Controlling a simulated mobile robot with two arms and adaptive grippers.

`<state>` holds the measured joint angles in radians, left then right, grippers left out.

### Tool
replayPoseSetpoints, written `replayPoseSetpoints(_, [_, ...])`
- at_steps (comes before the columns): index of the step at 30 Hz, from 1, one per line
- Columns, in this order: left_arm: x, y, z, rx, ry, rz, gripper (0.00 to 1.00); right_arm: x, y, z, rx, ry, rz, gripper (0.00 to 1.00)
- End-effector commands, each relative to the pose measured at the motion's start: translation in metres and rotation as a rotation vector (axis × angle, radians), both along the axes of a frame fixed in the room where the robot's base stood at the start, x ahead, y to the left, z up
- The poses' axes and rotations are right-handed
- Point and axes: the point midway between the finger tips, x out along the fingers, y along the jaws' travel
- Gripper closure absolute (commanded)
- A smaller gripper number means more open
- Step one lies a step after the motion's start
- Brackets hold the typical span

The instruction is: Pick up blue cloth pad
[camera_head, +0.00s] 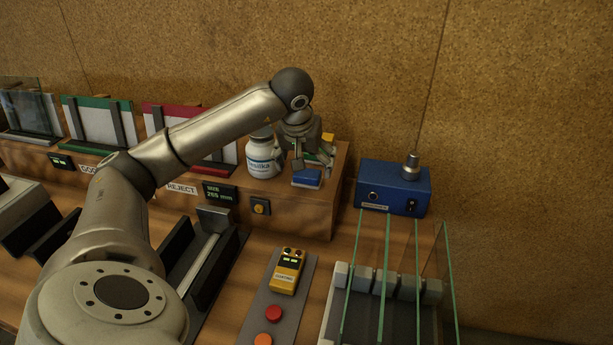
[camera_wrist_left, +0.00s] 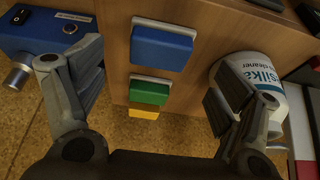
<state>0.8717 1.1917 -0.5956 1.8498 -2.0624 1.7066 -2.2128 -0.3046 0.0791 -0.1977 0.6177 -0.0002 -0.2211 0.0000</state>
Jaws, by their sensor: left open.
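The blue cloth pad (camera_head: 306,178) lies on the right end of the wooden shelf, beside a white cleaner bottle (camera_head: 260,157). It has a pale underside. In the left wrist view the blue pad (camera_wrist_left: 161,46) is at the upper middle, between the sides of my left gripper (camera_wrist_left: 155,80) but beyond the fingers. My left gripper (camera_head: 311,160) is open and empty, above and just behind the pad in the head view. The gap between fingers and pad is hard to judge. My right gripper is not in view.
Green (camera_wrist_left: 149,92) and yellow (camera_wrist_left: 143,113) pads lie in line with the blue one. The bottle (camera_wrist_left: 246,86) is close to one finger in the wrist view. A blue box (camera_head: 394,188) stands right of the shelf, with upright glass panes (camera_head: 401,260) in front of it.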

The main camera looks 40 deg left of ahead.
Motion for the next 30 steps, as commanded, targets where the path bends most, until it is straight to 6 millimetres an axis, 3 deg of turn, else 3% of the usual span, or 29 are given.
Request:
replayPoseSetpoints(3, [0.002, 0.001, -0.014, -0.001, 0.005, -0.001, 0.12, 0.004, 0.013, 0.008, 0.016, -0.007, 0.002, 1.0])
replayPoseSetpoints(9, [0.01, 0.005, -0.035, -0.001, 0.002, 0.0, 0.12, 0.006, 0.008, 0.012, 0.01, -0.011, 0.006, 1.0])
replayPoseSetpoints(17, [0.011, 0.006, -0.039, 0.0, 0.0, 0.0, 0.12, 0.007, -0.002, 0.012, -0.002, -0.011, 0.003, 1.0])
replayPoseSetpoints(28, [0.011, 0.006, -0.038, 0.0, 0.0, 0.0, 0.59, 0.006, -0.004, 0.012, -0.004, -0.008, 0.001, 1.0])
replayPoseSetpoints(30, [0.011, 0.006, -0.038, 0.0, 0.0, 0.0, 0.62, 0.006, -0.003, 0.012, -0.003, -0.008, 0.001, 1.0])
